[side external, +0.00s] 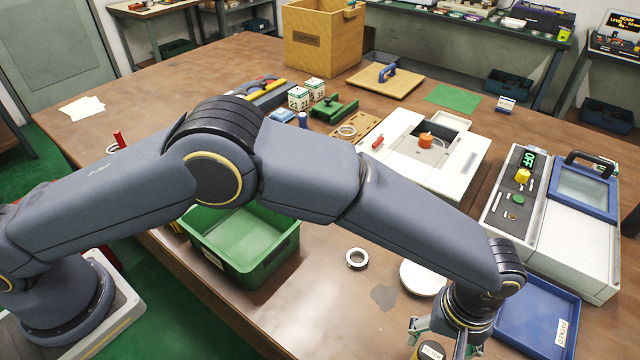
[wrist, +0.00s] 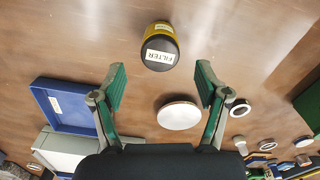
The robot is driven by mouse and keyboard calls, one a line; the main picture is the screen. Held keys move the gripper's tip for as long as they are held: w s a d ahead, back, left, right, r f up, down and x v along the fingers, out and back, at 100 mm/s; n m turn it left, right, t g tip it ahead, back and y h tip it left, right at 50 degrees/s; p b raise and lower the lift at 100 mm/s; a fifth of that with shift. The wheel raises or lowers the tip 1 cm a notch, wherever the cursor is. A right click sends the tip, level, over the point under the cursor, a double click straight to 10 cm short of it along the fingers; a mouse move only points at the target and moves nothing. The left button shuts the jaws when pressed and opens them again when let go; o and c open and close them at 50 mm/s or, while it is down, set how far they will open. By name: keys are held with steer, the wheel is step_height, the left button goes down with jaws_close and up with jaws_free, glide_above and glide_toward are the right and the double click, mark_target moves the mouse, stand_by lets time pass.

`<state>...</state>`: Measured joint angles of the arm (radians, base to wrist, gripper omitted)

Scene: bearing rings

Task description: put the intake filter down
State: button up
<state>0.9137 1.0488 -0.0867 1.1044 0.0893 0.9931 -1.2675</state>
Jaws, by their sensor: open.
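The intake filter (wrist: 160,48) is a short yellow and dark cylinder with a white FILTER label. In the wrist view it is on the brown table, beyond my fingertips and midway between their lines. In the side view the filter (side external: 431,352) is partly cut off by the bottom edge, close by my fingers. My gripper (wrist: 160,74) is open, with its green-padded fingers wide apart and nothing between them. In the side view my gripper (side external: 441,338) points down at the table's near edge. The filter's contact with the table is not clearly visible.
A white disc (wrist: 180,113) and a metal ring (wrist: 240,107) lie on the table nearby. A blue tray (side external: 538,318) stands to the right, below a grey machine (side external: 570,235). A green bin (side external: 270,262) is to the left. Bare table surrounds the filter.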

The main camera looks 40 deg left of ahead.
mark_target(430, 348)
steer(key=w+a+r, duration=0.4)
steer(key=a+r, duration=0.3)
steer(key=r, duration=0.6)
steer(key=a+r+m+t+h, duration=0.1)
steer(key=a+r, duration=0.5)
steer(key=a, duration=0.3)
steer(key=a+r+t, duration=0.1)
steer(key=a+r, duration=0.5)
steer(key=a, duration=0.3)
steer(key=s+a+m+t, duration=0.1)
steer(key=s+a, duration=0.7)
steer(key=a, duration=0.2)
steer(key=s+a+m+t+y, duration=0.1)
steer(key=s+a+t, duration=0.1)
steer(key=s+a, duration=0.6)
steer(key=shift+a+r+t, duration=0.3)
steer(key=shift+a+r, duration=0.05)
steer(key=shift+a, duration=0.9)
